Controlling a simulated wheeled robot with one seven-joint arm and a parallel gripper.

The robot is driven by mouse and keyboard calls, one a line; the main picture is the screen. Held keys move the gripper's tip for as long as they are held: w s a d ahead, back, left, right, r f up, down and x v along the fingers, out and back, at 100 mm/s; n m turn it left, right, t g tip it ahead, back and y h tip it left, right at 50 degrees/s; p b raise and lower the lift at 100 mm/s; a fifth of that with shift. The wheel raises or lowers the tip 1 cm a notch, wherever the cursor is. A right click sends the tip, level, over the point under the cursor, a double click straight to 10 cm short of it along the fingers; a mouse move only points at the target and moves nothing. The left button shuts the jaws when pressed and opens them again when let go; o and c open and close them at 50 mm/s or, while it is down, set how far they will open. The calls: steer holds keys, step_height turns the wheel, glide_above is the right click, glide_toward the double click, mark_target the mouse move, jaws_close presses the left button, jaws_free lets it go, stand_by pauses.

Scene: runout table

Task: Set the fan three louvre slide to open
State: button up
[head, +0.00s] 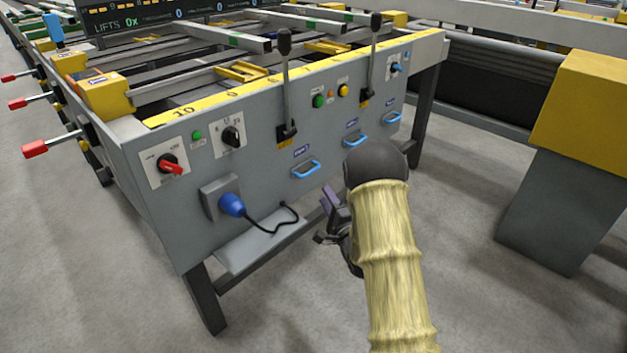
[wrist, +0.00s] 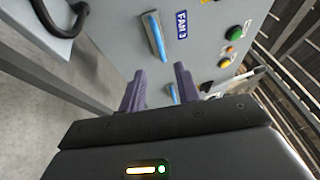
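The fan three louvre slide (wrist: 154,38) shows as a blue handle beside a blue label reading FAN 3 in the wrist view. In the head view it appears to be the leftmost blue handle (head: 305,169) on the grey front panel, under its label. My gripper (head: 325,216) is below and right of it in the head view, apart from the panel's handles. In the wrist view my gripper (wrist: 160,70) has its two purple-grey fingers spread with nothing between them. The slide lies just beyond the fingertips. Whether it is open or closed I cannot tell.
Two similar blue handles (head: 357,143) (head: 391,118) sit further right. Above are black levers (head: 285,85), a green button (head: 319,101) and rotary switches. A blue plug (head: 232,205) with a black cable is at left. A yellow-topped post (head: 587,105) stands right; floor between is clear.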

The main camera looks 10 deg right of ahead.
steer(key=b+x, duration=0.3)
steer(key=x, duration=0.7)
steer(key=shift+s, duration=0.1)
jaws_close()
